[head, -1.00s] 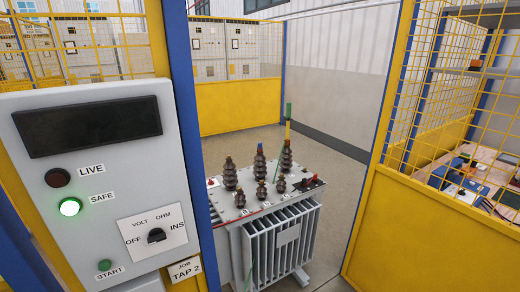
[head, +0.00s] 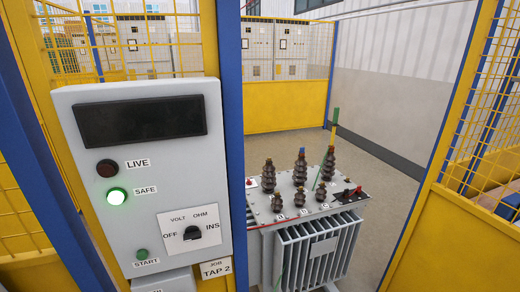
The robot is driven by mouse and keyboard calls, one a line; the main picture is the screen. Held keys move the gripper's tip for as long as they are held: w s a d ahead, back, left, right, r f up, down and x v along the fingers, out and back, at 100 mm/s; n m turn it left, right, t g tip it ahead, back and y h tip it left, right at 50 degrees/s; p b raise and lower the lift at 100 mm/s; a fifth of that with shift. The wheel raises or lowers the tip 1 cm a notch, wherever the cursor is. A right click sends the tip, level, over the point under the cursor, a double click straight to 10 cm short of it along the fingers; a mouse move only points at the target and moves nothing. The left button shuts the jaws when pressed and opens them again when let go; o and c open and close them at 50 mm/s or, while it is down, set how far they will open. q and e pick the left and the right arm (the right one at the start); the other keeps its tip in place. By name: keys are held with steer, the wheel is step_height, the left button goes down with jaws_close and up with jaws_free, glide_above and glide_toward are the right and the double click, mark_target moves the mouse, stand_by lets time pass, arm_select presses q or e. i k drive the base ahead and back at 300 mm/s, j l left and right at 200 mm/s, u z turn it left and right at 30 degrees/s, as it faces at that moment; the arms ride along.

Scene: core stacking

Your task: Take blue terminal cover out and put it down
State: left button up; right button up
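No blue terminal cover can be made out for certain. The middle tall bushing (head: 300,170) on the grey transformer (head: 318,250) has a small blue tip. A small dark blue item (head: 511,204) shows at the right edge, partly cut off and too small to identify. Neither of my grippers is in view.
A grey control panel (head: 150,228) fills the left, with its green SAFE lamp (head: 116,196) lit and LIVE lamp (head: 107,167) dark. A blue post (head: 230,120) and yellow mesh fence panels (head: 440,235) flank an opening onto clear floor around the transformer.

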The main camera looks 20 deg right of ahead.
mark_target(301, 150)
steer(key=i+l+u, duration=0.2)
steer(key=l+u, duration=0.15)
steer(key=l, duration=0.45)
steer(key=i+l+u, duration=0.15)
steer(key=l+u, duration=0.15)
steer(key=l, duration=0.5)
steer(key=l+u, duration=0.35)
steer(key=l, duration=0.45)
